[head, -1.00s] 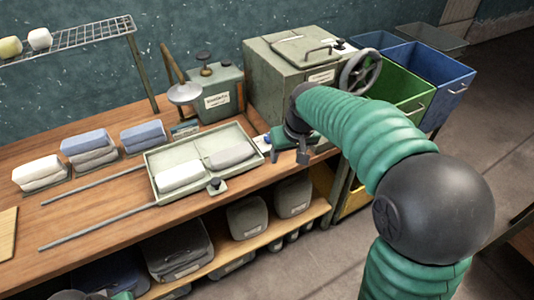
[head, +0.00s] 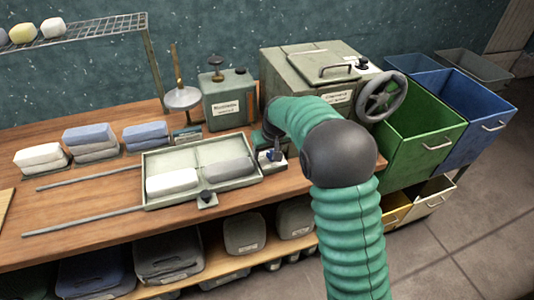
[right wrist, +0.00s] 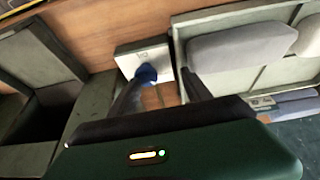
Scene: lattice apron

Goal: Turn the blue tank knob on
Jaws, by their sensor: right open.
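The blue knob (head: 277,154) sits on a small white block at the right end of the pale tray on the bench. In the right wrist view the blue knob (right wrist: 146,74) is on a white plate with small lettering I cannot read surely. My right gripper (right wrist: 164,76) is open, its two dark fingers pointing at the plate. The knob shows at the tip of the left-hand finger, which partly covers it; I cannot tell if they touch. In the head view my right forearm hides most of this gripper. My left gripper is out of view.
The pale tray (head: 153,202) with a white and a grey bundle lies beside the knob. A grey-green tank (head: 228,112) stands behind it. A lidded box with a handwheel (head: 382,97) is to the right, then green (head: 418,152) and blue bins.

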